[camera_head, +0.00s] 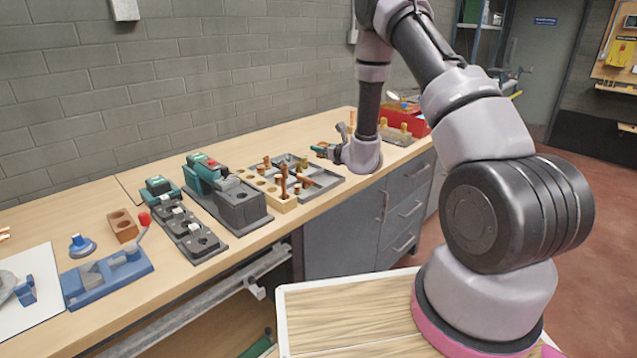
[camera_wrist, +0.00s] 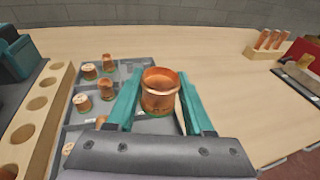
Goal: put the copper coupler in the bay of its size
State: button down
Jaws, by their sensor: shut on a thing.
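The copper coupler (camera_wrist: 160,92) is a short, wide, open-topped copper ring in the wrist view. My gripper (camera_wrist: 158,100) is shut on it, with one teal finger on each side. My gripper (camera_head: 323,150) also shows in the head view, near the tray's far right side; the coupler is too small to make out there. The grey tray (camera_head: 325,182) has divided bays and lies on the bench. In the wrist view the tray (camera_wrist: 68,142) shows left of and behind the coupler, with several copper fittings (camera_wrist: 82,103) in its bays. My gripper hides part of the tray.
A wooden block with round holes (camera_wrist: 39,105) stands left of the tray. Upright copper pipes (camera_head: 284,180) stand near it. A teal-and-grey machine (camera_head: 238,205) is further left. A wooden rack of copper pieces (camera_wrist: 264,52) is at the right. Bare bench lies between rack and tray.

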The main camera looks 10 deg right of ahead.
aim_at(322, 180)
notch_tip(322, 180, down, 9)
jog(key=shift+r, duration=0.1)
dwell(0.3)
jog(key=shift+c, duration=1.4)
grip_release()
